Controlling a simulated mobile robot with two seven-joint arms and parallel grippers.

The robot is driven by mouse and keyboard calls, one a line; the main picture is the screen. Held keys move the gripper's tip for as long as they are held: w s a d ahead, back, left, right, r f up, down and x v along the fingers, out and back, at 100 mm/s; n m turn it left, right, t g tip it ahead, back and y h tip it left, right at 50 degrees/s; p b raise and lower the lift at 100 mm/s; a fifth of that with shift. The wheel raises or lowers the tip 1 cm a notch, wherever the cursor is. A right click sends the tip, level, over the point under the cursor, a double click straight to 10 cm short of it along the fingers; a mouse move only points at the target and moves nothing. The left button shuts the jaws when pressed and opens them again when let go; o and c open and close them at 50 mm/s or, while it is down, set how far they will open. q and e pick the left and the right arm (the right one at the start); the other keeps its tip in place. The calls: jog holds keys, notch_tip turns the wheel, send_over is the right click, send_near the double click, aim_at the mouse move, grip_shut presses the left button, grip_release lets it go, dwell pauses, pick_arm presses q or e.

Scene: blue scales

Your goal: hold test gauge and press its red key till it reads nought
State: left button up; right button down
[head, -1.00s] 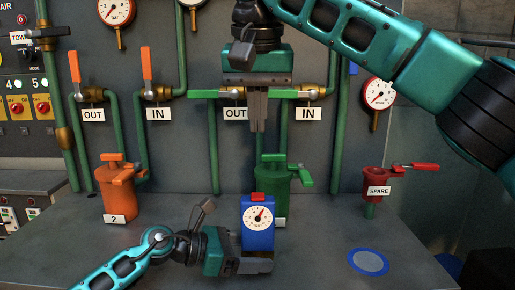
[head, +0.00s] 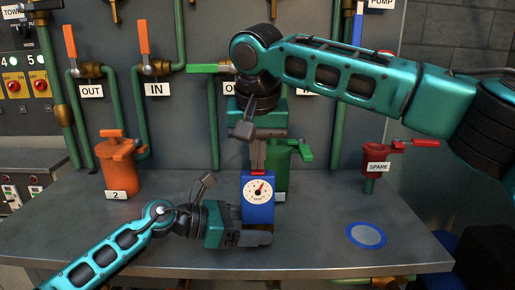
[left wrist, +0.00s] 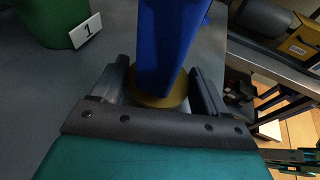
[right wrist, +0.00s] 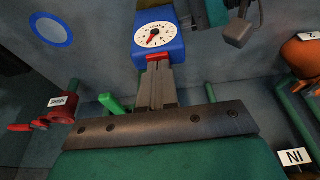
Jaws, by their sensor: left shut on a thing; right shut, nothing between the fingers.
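The blue test gauge (head: 258,212) stands upright on the bench, its white dial facing me. Its red needle points up and to the right; the figures are too small to read. My left gripper (head: 262,238) is shut around the gauge's lower part. The left wrist view shows the blue body (left wrist: 170,40) between its fingers, above a brass-coloured base (left wrist: 160,97). My right gripper (head: 258,168) points down with shut, empty fingers, their tips at the red key (head: 258,173) on top. In the right wrist view the tips meet or nearly meet the red key (right wrist: 158,57); contact is unclear.
A green pot (head: 280,160) labelled 1 stands close behind the gauge. A blue-rimmed disc (head: 366,235) lies on the bench (head: 320,225). Pipes and valves line the back panel.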

pick_arm(q)
jog(key=shift+s, duration=0.1)
pick_arm(e)
jog(key=shift+s+f, duration=0.1)
jog(key=shift+f, duration=0.85)
pick_arm(q)
jog(key=shift+r, duration=0.1)
pick_arm(e)
jog(key=shift+d, duration=0.1)
jog(key=shift+r, duration=0.45)
jog(key=w+v, duration=0.1)
jog(key=v, duration=1.3)
jog(key=shift+r, duration=0.25)
jog(key=shift+w, duration=0.15)
pick_arm(q)
jog(key=o, duration=0.8)
